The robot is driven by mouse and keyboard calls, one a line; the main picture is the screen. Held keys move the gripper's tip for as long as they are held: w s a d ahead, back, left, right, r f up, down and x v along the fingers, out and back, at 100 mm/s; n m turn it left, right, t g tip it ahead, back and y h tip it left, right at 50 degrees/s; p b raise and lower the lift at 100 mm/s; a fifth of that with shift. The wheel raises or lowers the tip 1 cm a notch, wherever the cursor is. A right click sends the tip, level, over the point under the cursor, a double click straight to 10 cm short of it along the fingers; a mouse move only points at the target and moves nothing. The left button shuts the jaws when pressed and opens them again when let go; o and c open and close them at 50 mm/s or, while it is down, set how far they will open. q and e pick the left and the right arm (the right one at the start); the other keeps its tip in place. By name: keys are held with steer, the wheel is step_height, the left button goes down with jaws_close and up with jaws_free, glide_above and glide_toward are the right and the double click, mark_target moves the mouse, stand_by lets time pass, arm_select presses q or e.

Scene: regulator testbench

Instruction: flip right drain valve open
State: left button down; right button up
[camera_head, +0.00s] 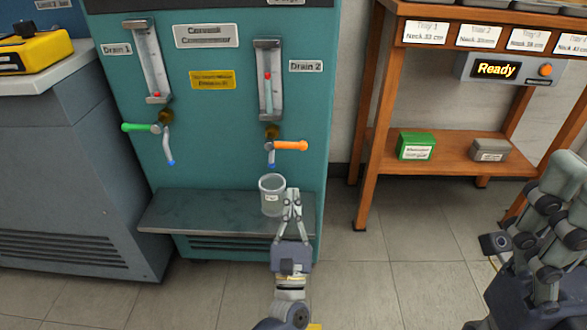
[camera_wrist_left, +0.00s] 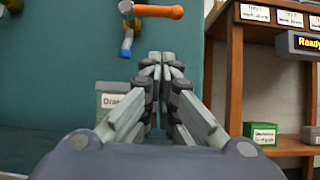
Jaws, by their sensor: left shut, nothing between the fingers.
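The right drain valve has an orange handle (camera_head: 291,146) pointing right, level, under the Drain 2 sight tube (camera_head: 268,85). Its blue-tipped spout (camera_head: 271,158) hangs down. In the left wrist view the orange handle (camera_wrist_left: 158,11) is at the top, above and beyond the fingertips. My left gripper (camera_head: 292,192) is shut and empty, below the handle and apart from it. The wrist view shows its fingertips (camera_wrist_left: 162,58) together. My right gripper (camera_head: 566,170) is at the lower right, far from the valve; its finger opening is unclear.
A clear labelled beaker (camera_head: 271,205) stands on the grey ledge (camera_head: 200,212) under the right spout, close to my left gripper. The left drain valve has a green handle (camera_head: 137,127). A wooden shelf (camera_head: 455,160) with a green box (camera_head: 416,146) stands to the right.

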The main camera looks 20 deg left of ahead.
mark_target(288, 145)
arm_select(q)
steer(key=w+a+r, duration=0.1)
steer(key=w+r, duration=0.3)
steer(key=r, duration=0.2)
steer(key=shift+r+b, duration=0.15)
steer(key=shift+b, duration=0.2)
steer(key=shift+w+a, duration=0.1)
